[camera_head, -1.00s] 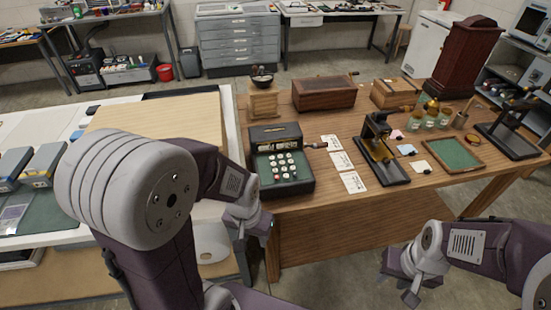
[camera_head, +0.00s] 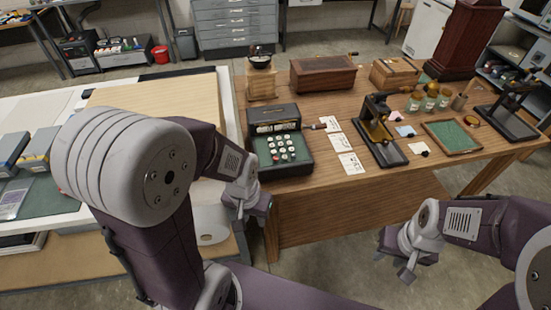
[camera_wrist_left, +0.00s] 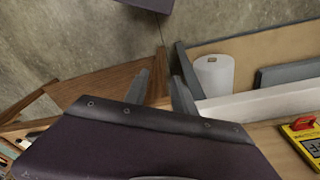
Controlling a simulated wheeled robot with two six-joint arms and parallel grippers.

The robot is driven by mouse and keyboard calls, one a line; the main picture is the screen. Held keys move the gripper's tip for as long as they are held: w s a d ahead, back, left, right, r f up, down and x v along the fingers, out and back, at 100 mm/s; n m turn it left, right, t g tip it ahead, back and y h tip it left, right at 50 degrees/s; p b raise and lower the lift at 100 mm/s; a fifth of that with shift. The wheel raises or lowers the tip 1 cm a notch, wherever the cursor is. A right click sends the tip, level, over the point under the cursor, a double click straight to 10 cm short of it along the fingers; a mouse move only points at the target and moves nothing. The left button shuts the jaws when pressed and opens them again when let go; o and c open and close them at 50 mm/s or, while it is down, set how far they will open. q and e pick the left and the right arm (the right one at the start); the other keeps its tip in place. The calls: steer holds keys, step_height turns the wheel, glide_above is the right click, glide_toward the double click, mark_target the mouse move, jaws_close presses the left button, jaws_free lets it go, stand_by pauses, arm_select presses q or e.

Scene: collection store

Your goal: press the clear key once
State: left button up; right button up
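A dark adding machine (camera_head: 262,148) with several pale round keys (camera_head: 274,148) stands on the wooden table at its near left. A crank handle (camera_head: 318,126) sticks out of its right side. I cannot tell which key is the clear key. My left gripper (camera_head: 258,212) is in front of and below the machine's left side, apart from it. In the left wrist view its two fingers (camera_wrist_left: 162,90) are spread with nothing between them; the machine's keys do not show there. My right gripper (camera_head: 402,268) hangs in front of the table, away from the machine; its fingers are unclear.
Printed cards (camera_head: 350,163), a brass-and-black device (camera_head: 382,140) and a green-lined tray (camera_head: 451,136) lie to the machine's right. A small wooden mill (camera_head: 261,84) stands behind it. A white roll (camera_wrist_left: 213,78) and a yellow meter (camera_wrist_left: 303,140) show in the left wrist view.

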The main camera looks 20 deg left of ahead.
arm_select(q)
jaws_close()
stand_by(1.5)
